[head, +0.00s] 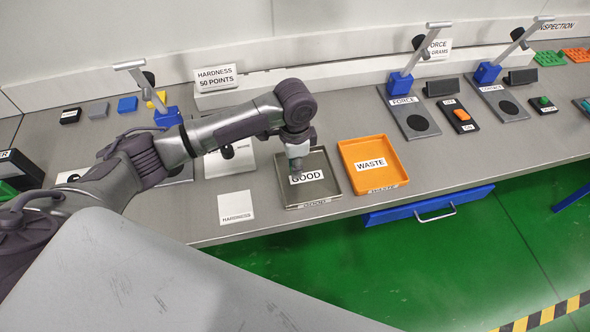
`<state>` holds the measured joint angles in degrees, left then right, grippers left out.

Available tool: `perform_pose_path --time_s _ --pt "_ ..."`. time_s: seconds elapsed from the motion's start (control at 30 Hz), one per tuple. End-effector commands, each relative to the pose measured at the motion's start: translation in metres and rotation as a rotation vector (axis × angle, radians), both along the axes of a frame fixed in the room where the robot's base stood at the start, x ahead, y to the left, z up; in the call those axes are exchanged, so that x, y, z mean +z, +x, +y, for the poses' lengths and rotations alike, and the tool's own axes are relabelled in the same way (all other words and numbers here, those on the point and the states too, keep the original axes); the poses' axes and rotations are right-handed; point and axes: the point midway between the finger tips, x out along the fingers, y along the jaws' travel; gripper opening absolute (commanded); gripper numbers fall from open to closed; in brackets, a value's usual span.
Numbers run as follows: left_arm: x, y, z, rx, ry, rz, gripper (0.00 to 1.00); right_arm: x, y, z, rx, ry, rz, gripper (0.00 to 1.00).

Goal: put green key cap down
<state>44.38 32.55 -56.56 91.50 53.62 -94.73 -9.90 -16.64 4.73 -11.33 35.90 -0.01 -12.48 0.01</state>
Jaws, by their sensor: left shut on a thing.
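My left gripper (296,170) points down over the far left part of the grey tray labelled GOOD (322,187). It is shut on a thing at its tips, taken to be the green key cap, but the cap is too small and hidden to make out. I cannot tell whether it touches the tray floor. The visible part of the tray looks empty apart from its label. My right gripper is not in view.
An orange tray labelled WASTE (372,160) stands right of the grey tray. A white HARDNESS plate (235,207) lies to its left. Force stands (408,110) and black pads with an orange cap (462,114) and a green cap (543,101) are farther right. A blue drawer (430,206) is below the bench edge.

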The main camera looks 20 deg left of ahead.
Motion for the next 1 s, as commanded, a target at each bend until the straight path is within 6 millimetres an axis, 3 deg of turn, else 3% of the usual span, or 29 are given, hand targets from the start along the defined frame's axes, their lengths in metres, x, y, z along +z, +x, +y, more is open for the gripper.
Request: perform_pose_path --time_s 0.2,0.57,0.6,0.73,1.0 --pt "-0.028 -0.002 0.0 -0.001 0.001 0.003 0.1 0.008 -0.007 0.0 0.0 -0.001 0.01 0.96" --pt "-0.033 -0.001 0.0 0.0 0.0 0.001 0.1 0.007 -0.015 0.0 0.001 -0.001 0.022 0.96" --pt "-0.034 -0.001 0.0 0.0 0.0 0.001 0.27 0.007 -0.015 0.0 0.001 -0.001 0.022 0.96" --pt "-0.034 -0.001 0.0 0.0 0.001 0.001 0.49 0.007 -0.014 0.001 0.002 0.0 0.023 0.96" --pt "-0.033 -0.001 0.0 0.0 0.001 0.001 0.51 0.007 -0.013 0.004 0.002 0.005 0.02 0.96"
